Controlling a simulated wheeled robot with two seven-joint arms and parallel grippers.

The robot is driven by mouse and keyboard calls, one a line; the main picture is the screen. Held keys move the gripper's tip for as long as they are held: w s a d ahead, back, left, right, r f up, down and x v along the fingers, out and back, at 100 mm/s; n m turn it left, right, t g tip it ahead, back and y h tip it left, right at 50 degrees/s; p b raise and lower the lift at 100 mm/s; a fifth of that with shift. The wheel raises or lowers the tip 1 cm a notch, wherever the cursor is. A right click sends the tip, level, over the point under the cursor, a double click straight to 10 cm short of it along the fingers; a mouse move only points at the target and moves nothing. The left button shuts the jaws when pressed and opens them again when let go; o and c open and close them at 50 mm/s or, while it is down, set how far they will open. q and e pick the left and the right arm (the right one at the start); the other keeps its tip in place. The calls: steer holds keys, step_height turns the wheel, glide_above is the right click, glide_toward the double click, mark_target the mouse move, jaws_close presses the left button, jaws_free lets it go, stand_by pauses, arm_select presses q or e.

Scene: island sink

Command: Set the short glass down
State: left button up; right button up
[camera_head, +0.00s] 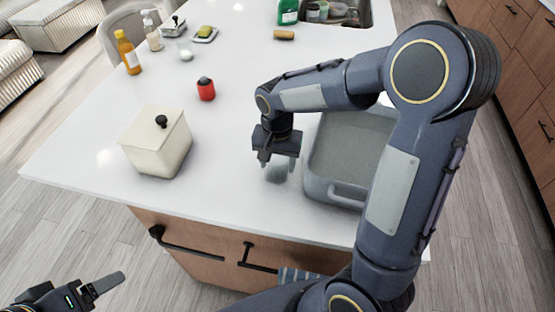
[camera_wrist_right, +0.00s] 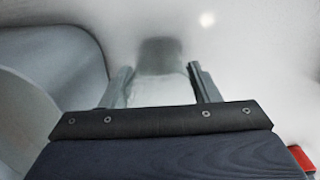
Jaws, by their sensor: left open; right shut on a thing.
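The short glass (camera_head: 277,173) is clear and hard to make out against the white countertop (camera_head: 235,100). It sits in my right gripper (camera_head: 274,163), just left of the grey tub, low over or on the counter; I cannot tell whether its base touches. In the right wrist view the glass (camera_wrist_right: 160,88) shows between the two fingers of my right gripper (camera_wrist_right: 160,85), which are shut on it. My left gripper (camera_head: 95,287) is at the lower left over the floor, away from the counter, open and empty.
A grey tub (camera_head: 345,150) stands right of the glass, close to my right gripper. A cream lidded box (camera_head: 157,145) and a red jar (camera_head: 206,90) stand to the left. Bottles and a sink (camera_head: 345,12) are farther back. The counter between box and glass is clear.

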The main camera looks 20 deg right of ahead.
steer(key=shift+f, duration=0.1)
steer(key=o, duration=1.1)
steer(key=shift+c, duration=0.2)
